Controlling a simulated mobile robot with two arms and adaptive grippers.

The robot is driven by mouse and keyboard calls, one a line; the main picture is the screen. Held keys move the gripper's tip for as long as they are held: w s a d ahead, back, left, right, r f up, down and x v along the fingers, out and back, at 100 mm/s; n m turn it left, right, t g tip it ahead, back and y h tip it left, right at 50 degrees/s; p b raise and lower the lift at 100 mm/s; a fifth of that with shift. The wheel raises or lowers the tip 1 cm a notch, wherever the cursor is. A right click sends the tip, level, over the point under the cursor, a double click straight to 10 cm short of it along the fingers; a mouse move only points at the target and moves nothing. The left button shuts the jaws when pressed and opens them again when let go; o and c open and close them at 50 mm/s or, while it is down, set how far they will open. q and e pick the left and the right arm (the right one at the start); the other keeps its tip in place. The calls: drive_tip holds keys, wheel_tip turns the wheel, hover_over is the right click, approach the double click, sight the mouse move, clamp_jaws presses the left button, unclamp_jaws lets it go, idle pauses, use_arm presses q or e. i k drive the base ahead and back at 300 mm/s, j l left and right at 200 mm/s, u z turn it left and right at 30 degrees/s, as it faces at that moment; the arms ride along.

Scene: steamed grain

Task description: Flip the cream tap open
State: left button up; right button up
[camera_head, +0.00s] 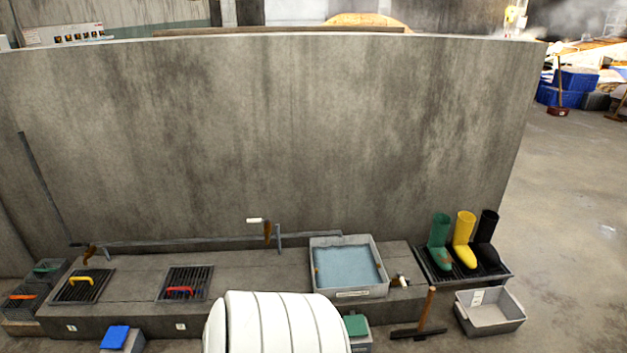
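A tap with a cream lever (255,220) stands on a pipe in front of the concrete wall, just left of the water basin. Its lever points left, and its brown body (267,230) hangs below the lever's right end. Whether the valve is open is too small to tell, and I see no water stream. Neither of my grippers is in view.
A basin of water (348,266) sits on the ledge right of the tap. Grates with a yellow handle (80,280) and a red handle (180,291) lie left. Boots (464,240), a grey tub (490,312) and a squeegee (427,312) are at right.

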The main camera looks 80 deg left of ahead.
sight(402, 281)
drive_tip(key=u, duration=2.2)
drive_tip(key=i+u, duration=0.1)
drive_tip(key=i, duration=0.5)
drive_tip(key=i+l+u, duration=0.15)
drive_tip(key=i, duration=0.4)
drive_tip(key=i+l+u, duration=0.1)
drive_tip(key=i, duration=0.5)
